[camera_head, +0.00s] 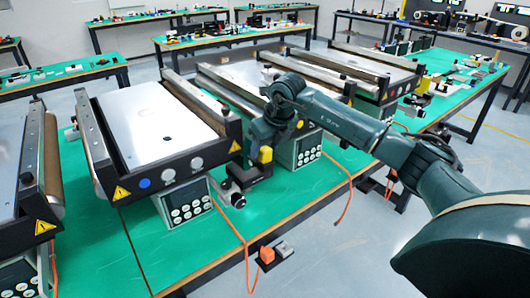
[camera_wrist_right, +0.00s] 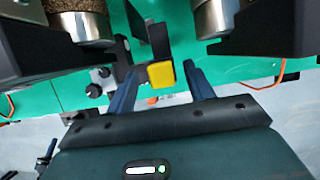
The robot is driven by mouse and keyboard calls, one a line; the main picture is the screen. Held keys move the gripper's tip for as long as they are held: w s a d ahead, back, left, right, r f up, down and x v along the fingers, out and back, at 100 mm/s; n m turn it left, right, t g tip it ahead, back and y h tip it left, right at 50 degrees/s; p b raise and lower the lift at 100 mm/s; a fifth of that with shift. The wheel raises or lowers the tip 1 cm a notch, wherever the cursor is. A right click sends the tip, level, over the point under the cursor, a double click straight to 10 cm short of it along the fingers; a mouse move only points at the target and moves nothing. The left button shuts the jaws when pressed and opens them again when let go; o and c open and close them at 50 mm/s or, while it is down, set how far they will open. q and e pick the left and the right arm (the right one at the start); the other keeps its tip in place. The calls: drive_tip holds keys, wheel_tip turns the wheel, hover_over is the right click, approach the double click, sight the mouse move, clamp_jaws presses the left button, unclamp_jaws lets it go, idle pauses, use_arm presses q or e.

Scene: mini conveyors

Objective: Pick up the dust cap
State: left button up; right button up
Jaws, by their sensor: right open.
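A small yellow block-shaped piece, which looks like the dust cap (camera_wrist_right: 161,75), sits at the end of a dark bracket (camera_wrist_right: 124,62) in the right wrist view. It also shows in the head view as a yellow spot (camera_head: 265,154) between two conveyors. My right gripper (camera_wrist_right: 160,68) is open, with one blue finger on each side of the yellow cap as seen from the wrist. I cannot tell whether either finger touches it. In the head view the fingers are mostly hidden by my wrist and the dark fixture. My left gripper is out of view.
Mini conveyors (camera_head: 160,117) stand close on both sides of the cap on a green bench (camera_head: 200,244). Control boxes (camera_head: 186,203) with buttons sit at their front. Orange cables (camera_head: 244,245) hang over the bench edge. Open floor lies in front; other benches stand behind.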

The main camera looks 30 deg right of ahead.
drive_tip(key=shift+x, duration=0.8)
drive_tip(key=shift+c, duration=0.3)
drive_tip(key=c, duration=1)
